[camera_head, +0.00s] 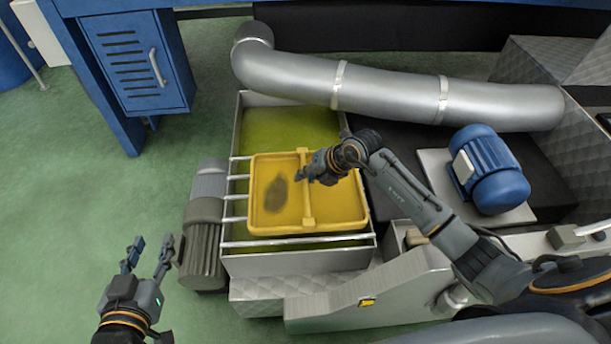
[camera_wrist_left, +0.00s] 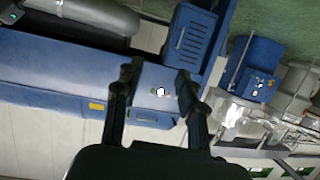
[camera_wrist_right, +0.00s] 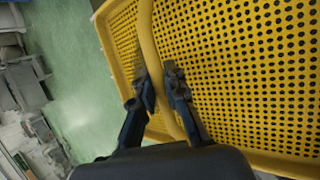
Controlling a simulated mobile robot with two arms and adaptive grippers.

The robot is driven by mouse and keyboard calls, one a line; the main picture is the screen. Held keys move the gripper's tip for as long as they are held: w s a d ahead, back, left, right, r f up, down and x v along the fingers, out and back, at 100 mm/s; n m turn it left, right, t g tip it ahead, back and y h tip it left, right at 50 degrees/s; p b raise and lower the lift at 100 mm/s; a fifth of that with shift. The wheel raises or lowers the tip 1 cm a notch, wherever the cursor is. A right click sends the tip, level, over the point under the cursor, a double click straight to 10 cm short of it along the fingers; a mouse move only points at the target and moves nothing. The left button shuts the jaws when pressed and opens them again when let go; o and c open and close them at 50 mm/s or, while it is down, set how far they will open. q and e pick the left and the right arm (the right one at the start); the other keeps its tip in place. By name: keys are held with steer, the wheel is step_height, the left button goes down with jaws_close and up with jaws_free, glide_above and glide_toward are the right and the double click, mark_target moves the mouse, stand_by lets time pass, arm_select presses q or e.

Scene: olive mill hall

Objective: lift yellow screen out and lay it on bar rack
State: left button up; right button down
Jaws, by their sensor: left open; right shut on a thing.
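The yellow screen (camera_head: 335,205) is a shallow perforated tray with a raised rim, a crossbar handle (camera_head: 305,200) and a dark patch at its left. It is above the metal bar rack (camera_head: 238,198), whose bar ends show to its left; I cannot tell whether it touches the bars. My right gripper (camera_head: 304,176) is shut on the crossbar. The right wrist view shows the fingers (camera_wrist_right: 162,88) around the bar and the holes of the screen (camera_wrist_right: 235,60). My left gripper (camera_head: 150,252) is open and empty, left of the tank, apart from the screen.
The metal tank (camera_head: 300,262) holds yellow-green liquid (camera_head: 285,125). A grey motor (camera_head: 203,240) stands at its left. A silver pipe (camera_head: 400,90) runs behind, and a blue motor (camera_head: 490,170) is at the right. A blue cabinet (camera_head: 140,65) stands behind left. The green floor at left is clear.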

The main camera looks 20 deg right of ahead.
arm_select(q)
steer(key=shift+w+d+r+t+h, duration=0.1)
steer(key=shift+w+r+t+h, duration=0.1)
steer(key=shift+r+t, duration=0.15)
steer(key=shift+w+d+r+t+h, duration=0.15)
steer(key=shift+r+t, duration=0.1)
steer(key=shift+r, duration=0.2)
arm_select(e)
steer(key=shift+f, duration=0.35)
steer(key=c, duration=1.3)
jaws_free()
steer(key=shift+s+f, duration=0.1)
steer(key=shift+f, duration=0.05)
steer(key=v, duration=1.2)
